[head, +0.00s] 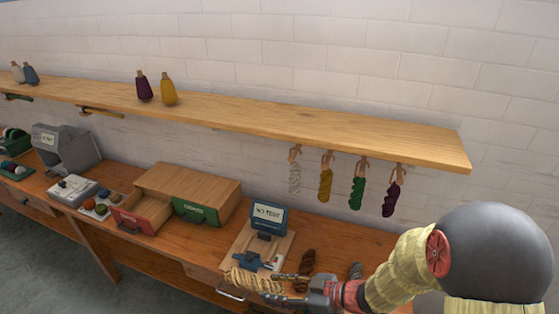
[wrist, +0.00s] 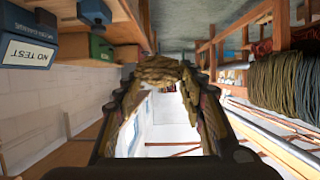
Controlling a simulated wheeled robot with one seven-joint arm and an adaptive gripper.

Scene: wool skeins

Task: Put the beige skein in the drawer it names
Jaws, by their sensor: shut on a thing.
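The beige skein (head: 250,281) is in my gripper (head: 272,287), by the bench's front edge. In the wrist view the skein (wrist: 160,68) lies across between the two fingertips. My gripper is shut on it. A tester with a blue screen (head: 268,215) reading "NO TEST" stands just behind; the screen also shows in the wrist view (wrist: 30,52). A wooden drawer box (head: 190,184) stands left of the tester. Its red drawer (head: 147,216) is pulled open, and its green drawer (head: 195,213) looks shut. I cannot read their labels surely.
A dark brown skein (head: 307,262) and a grey thing (head: 355,270) lie right of the tester. Several skeins hang under the wall shelf (head: 250,118). Coloured balls (head: 101,209) and a grey machine (head: 65,147) are at the left.

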